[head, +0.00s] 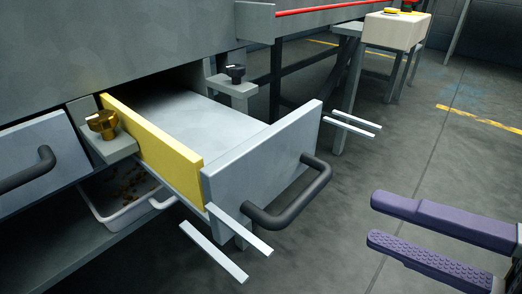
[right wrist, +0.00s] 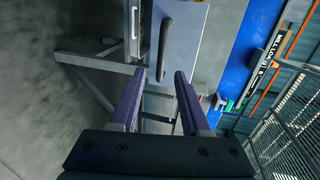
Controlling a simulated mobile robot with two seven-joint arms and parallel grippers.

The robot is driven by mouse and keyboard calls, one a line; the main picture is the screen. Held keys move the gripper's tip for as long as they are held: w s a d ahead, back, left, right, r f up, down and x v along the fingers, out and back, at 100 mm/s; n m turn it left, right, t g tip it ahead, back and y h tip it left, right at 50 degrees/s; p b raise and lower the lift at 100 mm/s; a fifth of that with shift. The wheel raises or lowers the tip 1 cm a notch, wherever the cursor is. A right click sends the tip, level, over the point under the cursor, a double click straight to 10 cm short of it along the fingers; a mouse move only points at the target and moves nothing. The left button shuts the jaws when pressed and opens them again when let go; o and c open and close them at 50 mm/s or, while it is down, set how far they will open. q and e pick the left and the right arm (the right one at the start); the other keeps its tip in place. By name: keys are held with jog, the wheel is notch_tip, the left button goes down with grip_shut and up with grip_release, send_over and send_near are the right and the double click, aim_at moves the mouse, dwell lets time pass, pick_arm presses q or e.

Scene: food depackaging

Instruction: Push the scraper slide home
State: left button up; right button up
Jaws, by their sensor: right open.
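The scraper slide (head: 262,152) is a grey drawer-like tray with a pale front plate and a yellow strip (head: 150,140) along its left side. It stands pulled out of the grey machine, leaving its flat top exposed. A dark bar handle (head: 292,200) sits on its front plate. My right gripper (head: 372,220) has two purple fingers, open and empty, to the right of the handle and apart from it. In the right wrist view its fingers (right wrist: 160,74) frame empty space, with a grey plate and dark handle (right wrist: 165,45) beyond. My left gripper is out of view.
Brass-coloured (head: 102,122) and black (head: 235,72) knobs sit on brackets either side of the slide. Pale rails jut out near its front plate. A white bin (head: 118,212) with brown scraps stands below. Open floor lies to the right.

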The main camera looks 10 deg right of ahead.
aim_at(308, 189)
jog(key=x, duration=0.9)
jog(key=shift+w+a+p, duration=0.3)
jog(key=shift+p, duration=0.1)
jog(key=shift+c, duration=0.4)
grip_shut()
dwell(0.5)
